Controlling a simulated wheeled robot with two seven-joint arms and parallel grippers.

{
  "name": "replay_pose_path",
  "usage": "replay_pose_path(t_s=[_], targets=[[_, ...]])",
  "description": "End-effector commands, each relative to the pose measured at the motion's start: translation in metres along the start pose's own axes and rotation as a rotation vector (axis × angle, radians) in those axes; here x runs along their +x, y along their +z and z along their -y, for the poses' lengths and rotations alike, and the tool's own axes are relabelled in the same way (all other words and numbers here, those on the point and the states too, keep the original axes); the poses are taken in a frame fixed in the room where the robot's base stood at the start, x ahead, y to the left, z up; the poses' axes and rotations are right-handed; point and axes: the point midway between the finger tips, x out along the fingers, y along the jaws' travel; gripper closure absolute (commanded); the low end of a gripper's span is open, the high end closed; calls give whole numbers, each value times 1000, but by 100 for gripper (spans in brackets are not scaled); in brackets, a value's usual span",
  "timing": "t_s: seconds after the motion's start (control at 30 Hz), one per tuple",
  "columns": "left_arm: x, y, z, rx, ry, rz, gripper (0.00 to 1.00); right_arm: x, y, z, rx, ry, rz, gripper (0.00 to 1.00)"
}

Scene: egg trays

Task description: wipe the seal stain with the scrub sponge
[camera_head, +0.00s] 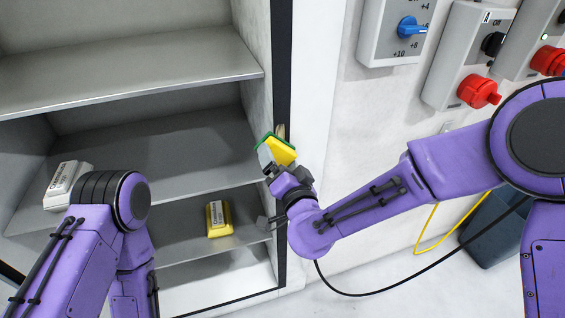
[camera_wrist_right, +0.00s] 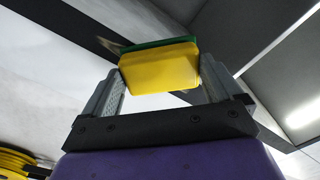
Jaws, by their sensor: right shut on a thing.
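The scrub sponge (camera_head: 281,152) is yellow with a green scouring side. My right gripper (camera_head: 270,162) is shut on it and holds it up at the black seal strip (camera_head: 283,60) on the cabinet's right edge. A small brownish patch (camera_head: 281,130), perhaps the stain, shows on the strip just above the sponge. I cannot tell whether the sponge touches the strip. In the right wrist view the sponge (camera_wrist_right: 160,70) sits between both fingers, green side up. My left arm shows at the lower left of the head view, but its gripper is not visible.
The open cabinet has grey shelves (camera_head: 130,72). A white box (camera_head: 67,184) and a yellow box (camera_head: 219,218) stand on them. Control boxes with a blue knob (camera_head: 410,27) and a red plug (camera_head: 478,91) hang on the right wall. A dark blue bin (camera_head: 490,235) stands below.

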Motion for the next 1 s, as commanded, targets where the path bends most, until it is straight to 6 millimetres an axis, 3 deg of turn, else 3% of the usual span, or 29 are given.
replay_pose_path(t_s=[0.17,0.57,1.0], targets=[[-2,-1,0,0,0,0,100,0,-5,0,0,1,0,32],[-1,0,0,0,0,0,100,3,-31,-26,-1,0,-2,31],[-18,-8,2,0,0,0,100,1,-47,-9,0,0,-2,32]])
